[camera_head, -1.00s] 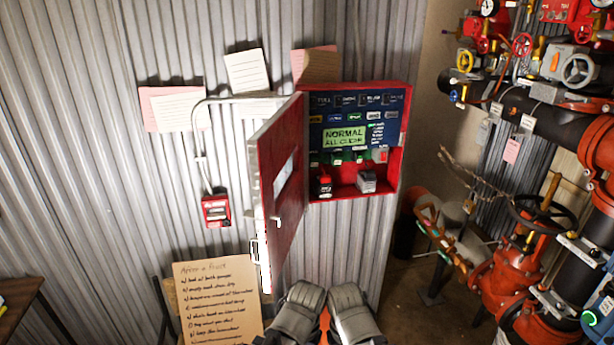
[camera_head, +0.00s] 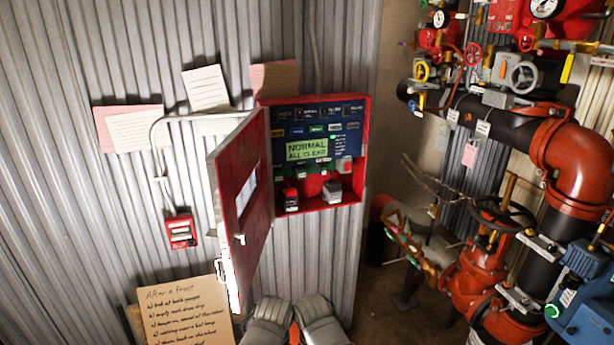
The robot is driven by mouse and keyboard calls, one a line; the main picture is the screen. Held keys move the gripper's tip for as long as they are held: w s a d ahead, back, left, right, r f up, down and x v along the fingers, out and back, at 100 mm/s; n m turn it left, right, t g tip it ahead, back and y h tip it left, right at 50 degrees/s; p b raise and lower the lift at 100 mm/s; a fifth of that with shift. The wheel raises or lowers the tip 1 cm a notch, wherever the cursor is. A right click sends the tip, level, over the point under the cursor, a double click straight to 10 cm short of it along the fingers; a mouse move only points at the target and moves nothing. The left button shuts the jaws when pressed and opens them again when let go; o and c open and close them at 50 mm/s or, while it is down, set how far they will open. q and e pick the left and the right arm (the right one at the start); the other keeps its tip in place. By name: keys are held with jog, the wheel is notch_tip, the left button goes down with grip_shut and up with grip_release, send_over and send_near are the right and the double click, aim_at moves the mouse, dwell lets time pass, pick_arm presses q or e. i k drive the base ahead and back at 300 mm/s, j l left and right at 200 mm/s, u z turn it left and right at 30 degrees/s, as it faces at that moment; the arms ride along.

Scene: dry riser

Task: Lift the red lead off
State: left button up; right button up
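An open red cabinet (camera_head: 366,130) hangs on the corrugated wall, its door (camera_head: 232,200) swung out to the left. Two small blocks stand on the cabinet's floor. The left one (camera_head: 290,200) is black with a red top and may be the red lead; it is too small to tell. The right one (camera_head: 332,192) is grey. Neither is touched by anything of mine. Two grey parts of my own arms show at the bottom edge, below the cabinet. I see no gripper fingers.
A red call point (camera_head: 181,231) is on the wall left of the door. A handwritten card (camera_head: 185,312) stands below. Red and black pipes with valves (camera_head: 480,270) fill the right side. The space before the cabinet opening is clear, apart from the door at its left.

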aim_at(290, 192)
jog(key=l, duration=0.2)
jog(key=i+l, duration=0.15)
jog(key=l, duration=0.2)
jog(key=i+l, duration=0.15)
jog(key=l, duration=0.2)
jog(key=i+l, duration=0.15)
jog(key=i, duration=0.2)
